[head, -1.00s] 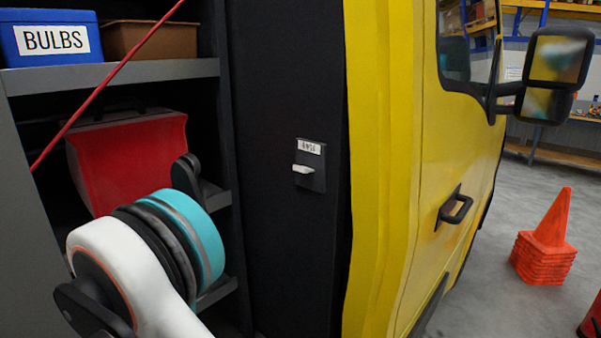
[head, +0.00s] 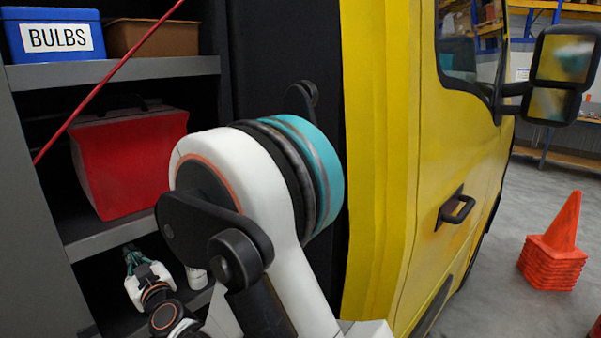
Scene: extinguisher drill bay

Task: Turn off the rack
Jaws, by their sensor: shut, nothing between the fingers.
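The switch plate with a small white lever and label, seen a second ago on the dark panel (head: 262,50), is now hidden behind my arm. Its present setting cannot be seen. My gripper (head: 133,257) shows small at the lower left, in front of the lower part of the shelf unit. Its teal fingers are close together, and it looks shut and empty. It is below and left of where the switch was seen.
A blue BULBS box (head: 52,36) and a brown bin (head: 152,38) stand on the upper shelf. A red case (head: 128,160) sits below. A red bar slants across the shelves. A yellow vehicle door (head: 455,170) with a handle is at right. Orange cones (head: 553,250) stand on the floor.

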